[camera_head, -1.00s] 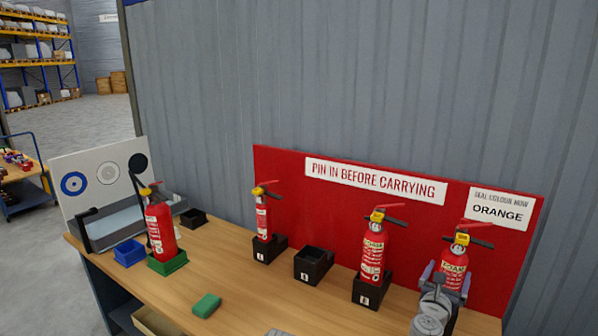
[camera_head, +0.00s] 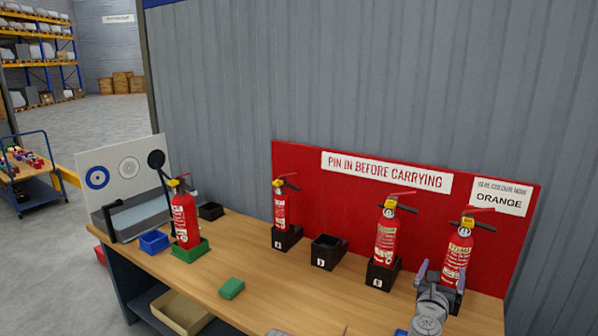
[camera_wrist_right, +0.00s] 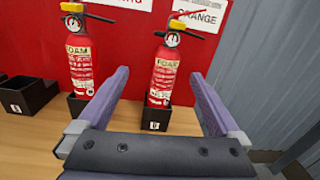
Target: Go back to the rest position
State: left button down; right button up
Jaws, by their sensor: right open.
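My right gripper (camera_head: 441,272) is open and empty at the lower right, in front of the rightmost red extinguisher (camera_head: 457,252). In the right wrist view that extinguisher (camera_wrist_right: 163,75) stands upright in its black holder (camera_wrist_right: 156,115), seen between the spread purple fingers, with a gap on both sides. Another extinguisher (camera_head: 386,240) stands in a black holder to its left, and a smaller-looking one (camera_head: 280,208) stands farther left. A fourth extinguisher (camera_head: 185,218) stands in a green holder (camera_head: 190,250). My left gripper is out of view.
The wooden bench (camera_head: 275,285) carries an empty black holder (camera_head: 328,252), a blue bin (camera_head: 154,242), a green block (camera_head: 231,288) and a grey tray (camera_head: 138,215). A red sign board (camera_head: 310,185) stands behind. Open floor (camera_head: 95,125) and a trolley (camera_head: 35,185) lie left.

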jog(key=w+a+f+n+y, duration=0.25)
jog(key=a+n+y, duration=0.45)
jog(key=a+n, duration=0.35)
jog(key=w+a+f+n+y, duration=0.1)
jog(key=a+f+n+y, duration=0.2)
jog(key=a+n+y, duration=0.55)
jog(key=s+a+f+n+g+h, duration=0.1)
jog(key=s+a+f+n+g, duration=0.2)
jog(key=s+f+n+g, duration=0.35)
jog(key=s+a+f+n+g+h, duration=0.1)
jog(key=s+a+f+n+g, duration=0.15)
jog(key=f+n, duration=0.65)
jog(key=s+d+f+n+g+h, duration=0.2)
jog(key=s+d+n+g+h, duration=0.35)
jog(key=s, duration=0.45)
jog(key=s+a+f+n+b, duration=0.55)
jog(key=a+f+b, duration=0.45)
jog(key=a, duration=0.2)
notch_tip(320, 180, up, 17)
jog(key=p, duration=1.6)
jog(key=shift+g+y, duration=0.4)
jog(key=shift+g, duration=0.05)
jog(key=shift+f, duration=0.1)
